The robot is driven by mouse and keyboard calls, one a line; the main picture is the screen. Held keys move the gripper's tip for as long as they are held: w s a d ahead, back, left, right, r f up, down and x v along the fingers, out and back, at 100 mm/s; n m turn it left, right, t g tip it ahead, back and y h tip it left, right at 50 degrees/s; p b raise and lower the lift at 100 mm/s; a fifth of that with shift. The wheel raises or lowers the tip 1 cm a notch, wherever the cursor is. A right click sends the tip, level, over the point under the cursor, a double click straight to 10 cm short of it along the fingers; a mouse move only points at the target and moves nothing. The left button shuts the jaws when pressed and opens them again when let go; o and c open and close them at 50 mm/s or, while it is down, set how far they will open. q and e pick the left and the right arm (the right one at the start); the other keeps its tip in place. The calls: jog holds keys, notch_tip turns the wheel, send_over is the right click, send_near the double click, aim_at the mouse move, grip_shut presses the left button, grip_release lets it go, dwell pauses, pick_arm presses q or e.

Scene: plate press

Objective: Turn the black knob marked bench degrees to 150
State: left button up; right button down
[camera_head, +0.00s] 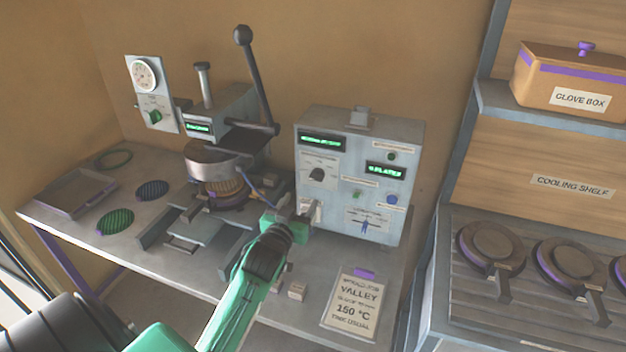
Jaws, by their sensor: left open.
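A black knob (317,175) sits on a pale dial plate on the left part of the grey control box's front. Its label and scale are too small to read. The grey control box (412,140) stands at the right end of the bench with green lit displays. My left gripper (311,209) is open at the lower left of the box, below the black knob and apart from it. The green left arm comes up from the bottom left. A card (353,305) at the bench's front edge reads "VALLEY" and "150 °C". My right gripper is out of view.
Left of the box stands a press (212,158) with a long black lever (259,85). A gauge panel (150,97) with a green knob (153,116) is behind it. A tray (75,194) and patterned discs lie at left.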

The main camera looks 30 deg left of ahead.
aim_at(315, 178)
pick_arm(q)
jog(key=p+x, duration=0.2)
jog(key=x, duration=0.7)
jog(key=shift+w, duration=0.1)
jog(key=shift+w+a+f+p, duration=0.1)
jog(key=shift+w+p, duration=0.25)
jog(key=shift+w, duration=0.4)
jog(key=c, duration=1)
